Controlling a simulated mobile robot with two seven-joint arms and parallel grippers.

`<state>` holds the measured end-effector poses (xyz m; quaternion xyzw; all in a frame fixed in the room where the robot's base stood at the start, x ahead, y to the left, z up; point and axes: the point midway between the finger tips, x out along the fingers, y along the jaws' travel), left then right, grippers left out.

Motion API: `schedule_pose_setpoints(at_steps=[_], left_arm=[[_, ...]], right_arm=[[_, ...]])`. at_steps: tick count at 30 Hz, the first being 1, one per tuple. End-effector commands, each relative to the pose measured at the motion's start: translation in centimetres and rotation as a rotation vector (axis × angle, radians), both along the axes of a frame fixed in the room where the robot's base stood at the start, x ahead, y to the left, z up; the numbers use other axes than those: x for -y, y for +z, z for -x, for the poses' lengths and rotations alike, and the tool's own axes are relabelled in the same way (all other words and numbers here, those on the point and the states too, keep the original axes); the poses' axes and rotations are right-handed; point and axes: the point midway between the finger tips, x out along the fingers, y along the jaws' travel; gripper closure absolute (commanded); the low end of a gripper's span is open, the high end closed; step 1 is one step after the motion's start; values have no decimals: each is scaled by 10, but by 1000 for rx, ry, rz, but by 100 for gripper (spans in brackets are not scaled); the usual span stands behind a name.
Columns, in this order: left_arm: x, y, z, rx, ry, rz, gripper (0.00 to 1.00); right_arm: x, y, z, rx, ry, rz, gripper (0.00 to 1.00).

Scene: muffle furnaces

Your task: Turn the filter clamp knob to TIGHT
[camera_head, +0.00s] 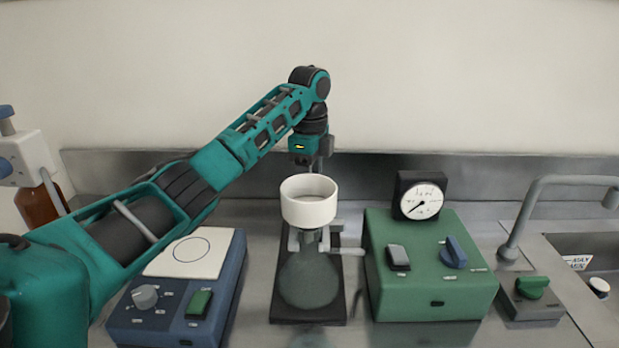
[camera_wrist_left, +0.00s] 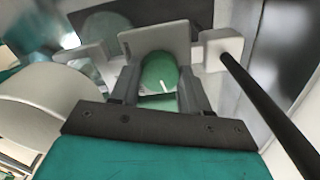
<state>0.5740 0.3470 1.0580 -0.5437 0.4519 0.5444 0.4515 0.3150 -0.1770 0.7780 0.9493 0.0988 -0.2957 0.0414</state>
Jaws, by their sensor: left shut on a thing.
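The filter clamp knob (camera_wrist_left: 158,70) is green with a short white line, seen in the left wrist view. My left gripper (camera_wrist_left: 160,92) has a finger on each side of it and is shut on it. In the head view my left gripper (camera_head: 314,167) points down just behind the white funnel (camera_head: 309,209), and the knob is hidden there. The funnel stands upright on a glass flask (camera_head: 308,282) on a dark base (camera_head: 282,316). No TIGHT label is readable in either view. My right gripper is not in view.
A blue hotplate unit (camera_head: 226,300) stands left of the flask, below my left arm. A green box with a gauge (camera_head: 423,202) stands close on the right. Farther right are a tap (camera_head: 528,205) and a sink. A brown bottle (camera_head: 38,205) is at the far left.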

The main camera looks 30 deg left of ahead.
Motion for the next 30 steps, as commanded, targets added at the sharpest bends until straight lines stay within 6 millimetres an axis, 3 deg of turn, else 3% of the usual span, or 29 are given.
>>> schedule_pose_setpoints(at_steps=[10, 26, 27, 30], left_arm=[[0, 3, -1, 7, -133, 2, 85], [0, 3, -1, 7, -154, 1, 85], [0, 3, -1, 7, -154, 1, 51], [-1, 2, -1, 6, -154, 1, 42]], right_arm=[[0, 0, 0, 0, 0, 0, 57], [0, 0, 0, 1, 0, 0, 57], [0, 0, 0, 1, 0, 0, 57], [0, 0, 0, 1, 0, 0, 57]])
